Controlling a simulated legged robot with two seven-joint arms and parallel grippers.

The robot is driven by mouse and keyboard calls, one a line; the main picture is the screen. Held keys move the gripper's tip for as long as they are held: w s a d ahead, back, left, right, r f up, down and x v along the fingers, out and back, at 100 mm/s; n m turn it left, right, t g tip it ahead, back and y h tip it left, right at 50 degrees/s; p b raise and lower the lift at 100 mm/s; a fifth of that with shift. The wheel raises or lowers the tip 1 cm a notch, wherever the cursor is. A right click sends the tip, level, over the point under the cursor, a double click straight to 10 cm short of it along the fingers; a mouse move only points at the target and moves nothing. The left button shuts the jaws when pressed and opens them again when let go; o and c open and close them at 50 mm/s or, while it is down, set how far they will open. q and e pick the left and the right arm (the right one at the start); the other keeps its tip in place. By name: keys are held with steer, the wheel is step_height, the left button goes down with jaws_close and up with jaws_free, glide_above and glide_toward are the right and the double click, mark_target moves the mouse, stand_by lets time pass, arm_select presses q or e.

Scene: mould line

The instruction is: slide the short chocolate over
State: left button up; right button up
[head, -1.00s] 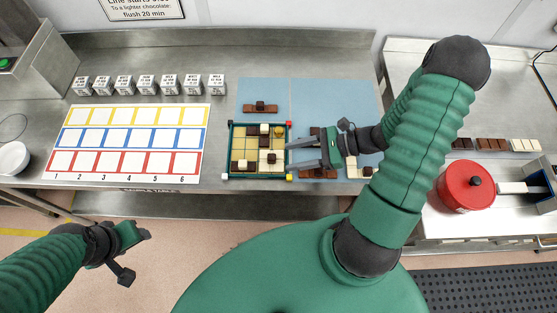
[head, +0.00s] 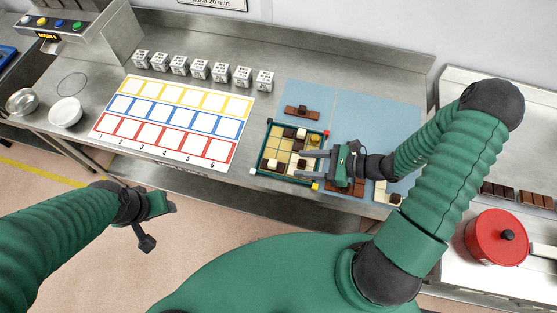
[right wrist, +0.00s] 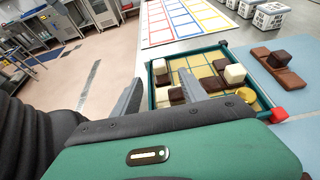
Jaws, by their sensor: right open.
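A green-rimmed tray (head: 256,166) with a yellowish grid holds dark brown and white chocolate pieces and a round gold piece (right wrist: 245,95). In the right wrist view a white cube (right wrist: 235,73) stands on a dark piece, near another dark piece (right wrist: 211,86). Which piece is the short chocolate I cannot tell. My right gripper (head: 302,163) is open and empty, its fingers reaching over the tray from its right side. In the right wrist view its fingers (right wrist: 160,88) are spread over the near part of the tray, hiding some cells. My left gripper (head: 172,208) hangs in front of the table, away from the tray.
Brown bars with cubes lie on the blue mat (head: 375,115), one behind the tray (head: 301,113) and others right of it. A numbered coloured chart (head: 170,122) lies left, with several labelled white boxes (head: 200,69) behind. A red pot (head: 497,237) stands far right.

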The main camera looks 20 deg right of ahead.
mark_target(274, 163)
steer(key=p+x, duration=0.1)
steer(key=x, duration=0.8)
steer(key=shift+a, duration=0.45)
steer(key=shift+d, duration=0.55)
steer(key=c, duration=0.4)
steer(key=shift+a, duration=0.25)
jaws_close()
steer(key=shift+a, duration=0.1)
